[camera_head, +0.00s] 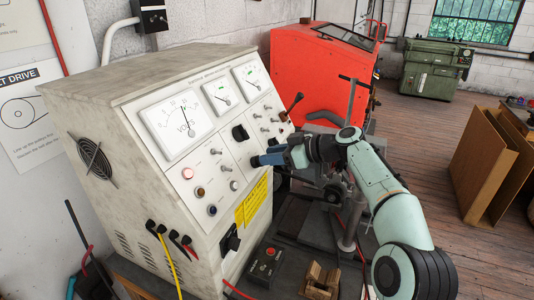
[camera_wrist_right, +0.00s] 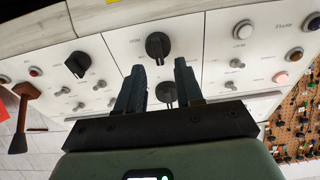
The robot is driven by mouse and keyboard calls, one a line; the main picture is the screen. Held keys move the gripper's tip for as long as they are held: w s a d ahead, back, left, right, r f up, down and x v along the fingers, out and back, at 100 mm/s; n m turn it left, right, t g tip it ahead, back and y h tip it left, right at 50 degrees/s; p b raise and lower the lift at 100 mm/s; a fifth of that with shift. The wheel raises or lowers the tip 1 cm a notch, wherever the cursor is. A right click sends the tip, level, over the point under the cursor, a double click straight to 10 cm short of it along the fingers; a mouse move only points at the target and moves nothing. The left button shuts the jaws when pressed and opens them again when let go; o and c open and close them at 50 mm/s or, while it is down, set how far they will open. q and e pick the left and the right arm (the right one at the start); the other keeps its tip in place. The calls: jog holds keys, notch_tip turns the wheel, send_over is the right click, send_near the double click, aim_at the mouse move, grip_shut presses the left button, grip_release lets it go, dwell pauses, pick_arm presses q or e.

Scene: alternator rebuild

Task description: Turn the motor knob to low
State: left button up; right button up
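My right gripper (camera_head: 262,160) comes in from the right to the grey test-bench panel (camera_head: 172,78). In the wrist view its two dark fingers (camera_wrist_right: 159,84) are apart, with a black knob (camera_wrist_right: 167,92) showing between them. I cannot tell whether the fingers touch it. A second black knob (camera_wrist_right: 158,45) with a pointer sits just beyond the fingertips. The knob labels are too small to read, so I cannot tell which is the motor knob. My left gripper is not in view.
The panel carries a volt gauge (camera_head: 180,122), lamps and several toggle switches close to the gripper. A black lever (camera_head: 291,103) stands at its right edge. A red machine (camera_head: 318,75) stands behind. A red-button box (camera_head: 266,264) and a wooden block (camera_head: 320,280) lie in front.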

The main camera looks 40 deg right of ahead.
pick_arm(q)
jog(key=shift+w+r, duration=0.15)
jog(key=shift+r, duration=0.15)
pick_arm(e)
jog(key=shift+x, duration=0.95)
grip_shut()
